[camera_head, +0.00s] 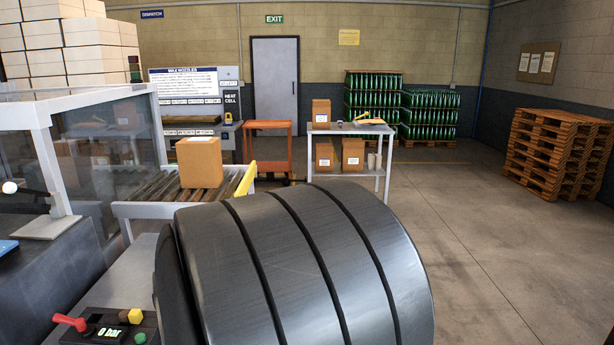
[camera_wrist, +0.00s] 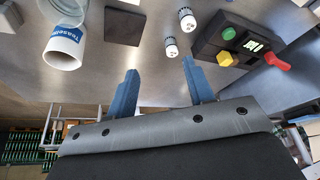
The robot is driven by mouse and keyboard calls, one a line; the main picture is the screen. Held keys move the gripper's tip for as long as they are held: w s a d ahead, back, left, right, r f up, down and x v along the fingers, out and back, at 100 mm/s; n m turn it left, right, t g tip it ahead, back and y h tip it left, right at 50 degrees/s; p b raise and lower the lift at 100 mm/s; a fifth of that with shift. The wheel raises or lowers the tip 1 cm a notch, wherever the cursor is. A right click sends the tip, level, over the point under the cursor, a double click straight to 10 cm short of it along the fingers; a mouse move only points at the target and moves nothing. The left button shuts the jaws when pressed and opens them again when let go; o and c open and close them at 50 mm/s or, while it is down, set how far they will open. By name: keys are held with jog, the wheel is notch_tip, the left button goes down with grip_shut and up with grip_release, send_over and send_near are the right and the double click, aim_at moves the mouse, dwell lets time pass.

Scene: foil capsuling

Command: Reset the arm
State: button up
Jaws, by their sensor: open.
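My gripper (camera_wrist: 158,85) shows in the wrist view with its two blue fingers apart and nothing between them. It hangs over the grey machine bench (camera_wrist: 120,65). In the head view, my large dark arm link fills the lower middle and hides much of the bench; the gripper itself is not seen there. A control box with a red lever, green and yellow buttons and a small display (camera_head: 108,331) stands at the lower left of the head view. The same control box (camera_wrist: 220,45) is right of the fingers in the wrist view.
Two small white-and-black cylinders (camera_wrist: 171,47) stand beyond the fingertips. A labelled white cup (camera_wrist: 65,45) and a dark square plate (camera_wrist: 125,26) are to the left. A roller conveyor with a cardboard box (camera_head: 200,162) lies behind my arm. Floor at the right (camera_head: 480,230) is clear.

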jog(key=w+a, duration=0.6)
jog(key=a, duration=0.4)
jog(key=shift+w+a+r, duration=0.15)
jog(key=shift+a+r, duration=0.15)
jog(key=shift+r, duration=0.05)
jog(key=o, duration=1.1)
jog(key=shift+o, duration=0.2)
jog(key=s+a+n+g+h, duration=0.15)
jog(key=s+a+n, duration=0.4)
jog(key=s, duration=0.55)
jog(key=s+a+n+g+h, duration=0.15)
jog(key=s+a+n, duration=0.4)
jog(key=s, duration=0.65)
notch_tip(320, 180, down, 10)
jog(key=shift+w+d+g+y, duration=0.25)
jog(key=shift+d+g+y, duration=0.05)
notch_tip(320, 180, up, 10)
